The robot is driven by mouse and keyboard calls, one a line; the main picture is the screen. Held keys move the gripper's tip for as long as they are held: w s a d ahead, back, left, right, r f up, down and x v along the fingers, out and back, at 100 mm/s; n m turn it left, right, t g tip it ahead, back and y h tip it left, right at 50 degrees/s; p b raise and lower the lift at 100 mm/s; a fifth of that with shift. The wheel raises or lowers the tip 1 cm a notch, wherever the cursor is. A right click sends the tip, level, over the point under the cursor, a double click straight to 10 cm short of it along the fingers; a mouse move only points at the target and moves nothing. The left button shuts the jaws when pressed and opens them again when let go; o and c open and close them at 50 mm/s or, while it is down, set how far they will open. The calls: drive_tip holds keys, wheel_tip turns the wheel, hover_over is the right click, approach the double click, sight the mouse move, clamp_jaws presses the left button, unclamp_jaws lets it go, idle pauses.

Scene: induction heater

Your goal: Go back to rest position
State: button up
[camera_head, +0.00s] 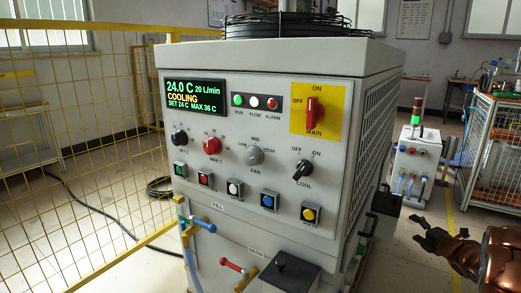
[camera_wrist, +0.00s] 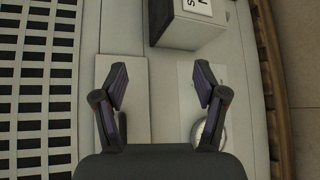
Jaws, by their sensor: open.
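My gripper (camera_head: 430,236) is at the lower right of the head view, beside the right side of the cooling unit (camera_head: 245,145) and apart from its front panel. In the wrist view my gripper (camera_wrist: 160,88) shows two dark fingers spread apart with nothing between them. The unit's display (camera_head: 194,97) is lit and reads 24.0 C, 20 L/min, COOLING. The red main switch (camera_head: 315,112) sits on a yellow plate. The black cool switch (camera_head: 302,170) is below it.
A yellow mesh fence (camera_head: 95,140) stands at the left. A wheeled cart (camera_head: 490,150) and a small grey unit with a signal light (camera_head: 415,155) stand at the right. The wrist view shows a vented panel (camera_wrist: 35,90) and a dark-sided box (camera_wrist: 190,22). Floor shows between fence and unit.

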drive_tip(key=s+a+r+m+g+h+p, duration=0.2)
drive_tip(key=r+m+p, duration=0.15)
drive_tip(key=r, duration=0.45)
drive_tip(key=s+a+r+m+g+h+p, duration=0.2)
drive_tip(key=r+m+p, duration=0.1)
drive_tip(key=r+p, duration=0.3)
drive_tip(key=s+a+r+m+g+h+p, duration=0.1)
drive_tip(key=s+a+r+m+h+p, duration=0.2)
drive_tip(key=r, duration=0.6)
drive_tip(key=s+a+r+m+g+y+p, duration=0.2)
drive_tip(key=s+a+r+m+g+p, duration=0.2)
drive_tip(key=s+a, duration=0.7)
drive_tip(key=s+a+r+m+g+y+p, duration=0.2)
drive_tip(key=s+a+r+p, duration=0.6)
drive_tip(key=s, duration=0.9)
drive_tip(key=s+a+r+m+g+y+p, duration=0.2)
drive_tip(key=s+a+r+m+g+p, duration=0.4)
drive_tip(key=s+a+p, duration=0.4)
drive_tip(key=s+a+r, duration=0.1)
drive_tip(key=s+a, duration=0.3)
drive_tip(key=a, duration=0.1)
drive_tip(key=shift+s+a+y+p, duration=0.25)
drive_tip(key=shift+a+y+p, duration=0.05)
drive_tip(key=shift+y, duration=0.1)
